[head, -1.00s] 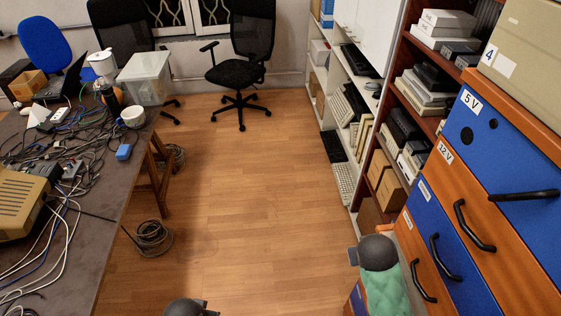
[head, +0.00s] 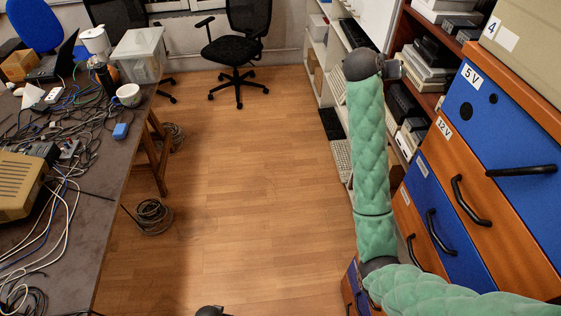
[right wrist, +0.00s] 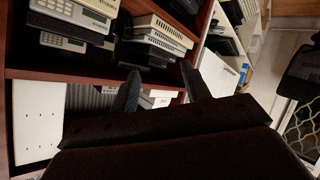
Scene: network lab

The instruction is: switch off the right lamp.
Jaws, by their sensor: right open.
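No lamp or lamp switch can be made out in either view. My right arm is raised in the head view, in front of the shelves at the right, and its gripper end is mostly hidden behind the wrist. In the right wrist view my right gripper (right wrist: 160,76) is open, with two dark fingers spread apart. Nothing shows between the fingers except the shelf behind.
A brown shelf unit (right wrist: 95,75) with stacked devices (right wrist: 72,14) faces the right gripper. Blue and orange drawers (head: 463,190) with black handles stand at the right. A cluttered table (head: 88,235) stands at the left.

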